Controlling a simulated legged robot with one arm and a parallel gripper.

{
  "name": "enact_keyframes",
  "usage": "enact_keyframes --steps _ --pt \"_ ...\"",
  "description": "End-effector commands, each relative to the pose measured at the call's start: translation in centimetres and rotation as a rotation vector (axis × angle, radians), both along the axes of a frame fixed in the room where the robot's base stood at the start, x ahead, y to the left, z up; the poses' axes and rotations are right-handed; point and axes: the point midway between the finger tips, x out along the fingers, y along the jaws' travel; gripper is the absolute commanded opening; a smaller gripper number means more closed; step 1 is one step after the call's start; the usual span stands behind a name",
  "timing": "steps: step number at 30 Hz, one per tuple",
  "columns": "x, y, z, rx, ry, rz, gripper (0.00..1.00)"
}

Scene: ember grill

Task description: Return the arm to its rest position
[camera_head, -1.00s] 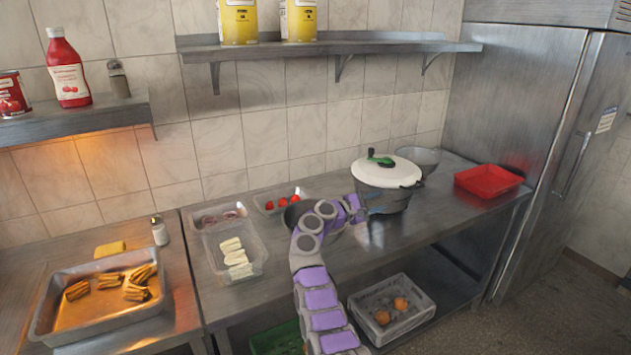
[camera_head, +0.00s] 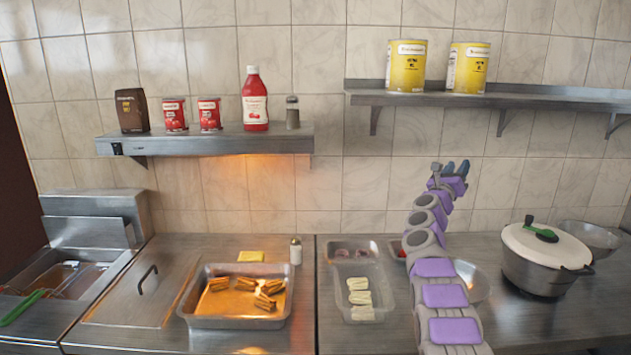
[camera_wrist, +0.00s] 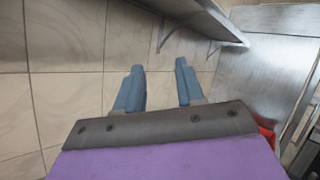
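My arm, grey with purple panels, rises from the bottom right of the head view over the counter. My gripper (camera_head: 449,167) is up in front of the tiled wall, below the right shelf. In the wrist view my gripper (camera_wrist: 158,82) shows two blue fingers spread apart, with only wall tiles between them. It is open and empty. My arm hides part of the counter, part of a metal bowl (camera_head: 472,281) and most of a tray with red items (camera_head: 398,248).
A white-lidded pot (camera_head: 545,262) stands right of my arm. A clear container (camera_head: 361,275) and a metal tray (camera_head: 238,321) lie to the left. The right shelf (camera_head: 510,99) with yellow cans and the left shelf (camera_head: 205,144) with bottles jut from the wall.

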Motion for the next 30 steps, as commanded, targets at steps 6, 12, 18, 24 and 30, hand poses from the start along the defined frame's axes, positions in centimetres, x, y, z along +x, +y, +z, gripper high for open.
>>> enact_keyframes --steps 6,12,18,24,30 --pt "1.1 6.9 3.0 -0.288 0.298 0.108 0.38" --pt "0.1 12.6 2.9 -0.551 0.563 0.211 0.38" --pt "-3.2 17.5 1.1 -0.807 0.814 0.331 0.38" --pt "-9.0 21.7 -2.4 -1.063 1.042 0.481 0.38" --pt "-17.1 24.9 -6.8 -1.315 1.243 0.666 0.38"
